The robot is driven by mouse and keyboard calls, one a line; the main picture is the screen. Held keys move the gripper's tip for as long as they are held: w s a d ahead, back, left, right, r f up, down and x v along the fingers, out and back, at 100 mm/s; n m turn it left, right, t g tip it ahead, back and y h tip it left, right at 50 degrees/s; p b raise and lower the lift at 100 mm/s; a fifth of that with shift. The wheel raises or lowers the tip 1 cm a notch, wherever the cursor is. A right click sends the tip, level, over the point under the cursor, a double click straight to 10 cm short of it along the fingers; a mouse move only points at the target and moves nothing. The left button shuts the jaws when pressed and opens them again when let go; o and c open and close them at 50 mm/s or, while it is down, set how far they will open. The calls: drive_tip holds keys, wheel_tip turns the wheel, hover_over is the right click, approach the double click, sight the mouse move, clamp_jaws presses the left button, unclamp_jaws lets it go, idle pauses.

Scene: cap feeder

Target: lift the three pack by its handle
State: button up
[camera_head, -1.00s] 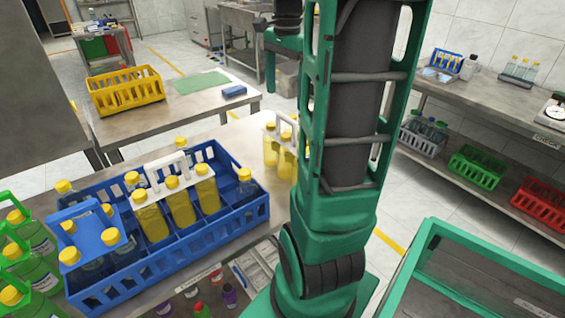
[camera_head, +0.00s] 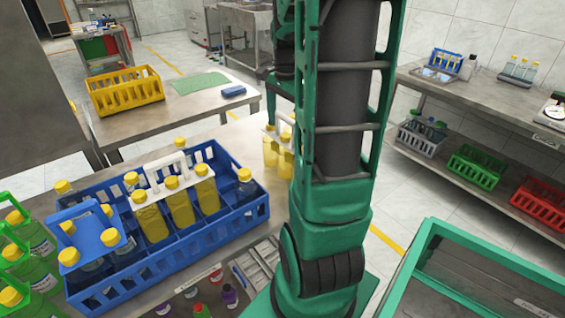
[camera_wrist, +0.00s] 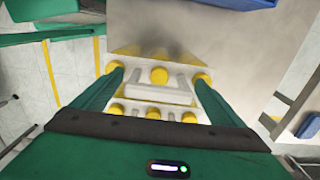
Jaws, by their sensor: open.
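On the table, a white carrier with yellow-capped bottles (camera_head: 270,152) stands right of the blue crate, partly hidden behind my arm. In the wrist view, its white handle bar (camera_wrist: 155,92) lies crosswise between my fingers, between two rows of yellow caps; whether these are one carrier or two I cannot tell. My gripper (camera_wrist: 158,76) is open above it, a finger on each side, with no grip visible. Another pack of three yellow bottles (camera_head: 180,207) with a white handle (camera_head: 165,168) stands upright in the blue crate (camera_head: 190,258).
A blue carrier (camera_head: 90,236) with clear bottles is in the crate's left part. Green bottles (camera_head: 32,240) stand at the left edge. A yellow crate (camera_head: 125,92), a green mat (camera_head: 198,82) and a blue block (camera_head: 233,91) are on the table behind. Shelves with crates line the right wall.

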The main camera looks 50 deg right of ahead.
drive_tip(key=c, duration=1.8)
drive_tip(key=shift+c, duration=1.3)
drive_tip(key=shift+r, duration=0.15)
